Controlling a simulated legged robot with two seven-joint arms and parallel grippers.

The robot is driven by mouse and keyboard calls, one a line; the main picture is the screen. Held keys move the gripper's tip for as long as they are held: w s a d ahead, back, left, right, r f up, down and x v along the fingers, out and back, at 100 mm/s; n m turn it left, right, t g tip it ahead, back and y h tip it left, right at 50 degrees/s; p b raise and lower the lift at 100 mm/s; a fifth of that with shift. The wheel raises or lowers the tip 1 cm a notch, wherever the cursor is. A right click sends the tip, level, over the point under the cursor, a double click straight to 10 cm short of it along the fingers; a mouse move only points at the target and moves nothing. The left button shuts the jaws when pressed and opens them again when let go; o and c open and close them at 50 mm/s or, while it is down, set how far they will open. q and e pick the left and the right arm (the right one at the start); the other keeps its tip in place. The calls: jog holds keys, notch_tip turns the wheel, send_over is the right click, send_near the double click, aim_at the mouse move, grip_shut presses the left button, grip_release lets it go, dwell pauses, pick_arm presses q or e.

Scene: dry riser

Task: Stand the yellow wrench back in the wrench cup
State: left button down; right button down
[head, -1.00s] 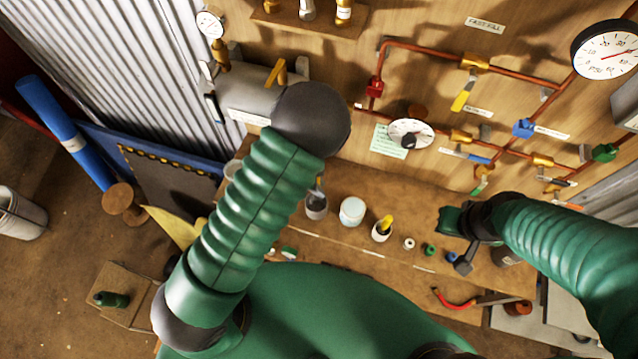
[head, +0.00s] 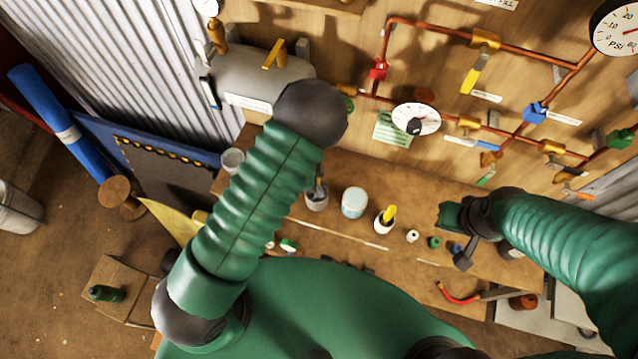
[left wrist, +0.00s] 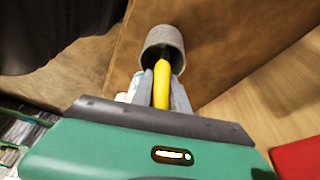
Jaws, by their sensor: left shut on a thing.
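In the left wrist view my left gripper (left wrist: 163,86) is shut on the yellow wrench (left wrist: 161,92). The wrench points at the mouth of a grey cup (left wrist: 152,37), and its dark far end shows against the dark opening. I cannot tell how deep the end is in the cup. In the head view my left arm hides most of the left gripper. A grey cup (head: 316,203) with a thin shape at its mouth stands on the bench beside that arm.
A white tin (head: 354,204) and a white cup (head: 383,226) with a yellow handle stand right of the grey cup. Small fittings lie farther right on the bench (head: 340,232). Another pale cup (head: 232,160) stands at the left end. Copper pipes and gauges cover the wall.

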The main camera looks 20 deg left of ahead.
pick_arm(q)
jog(key=c, duration=1.2)
grip_release()
jog(key=p+v, duration=0.1)
jog(key=v, duration=1.5)
jog(key=shift+w+a+r+p, duration=0.1)
jog(key=shift+a+r+p, duration=0.1)
jog(key=shift+r+p, duration=0.1)
jog(key=shift+f, duration=0.1)
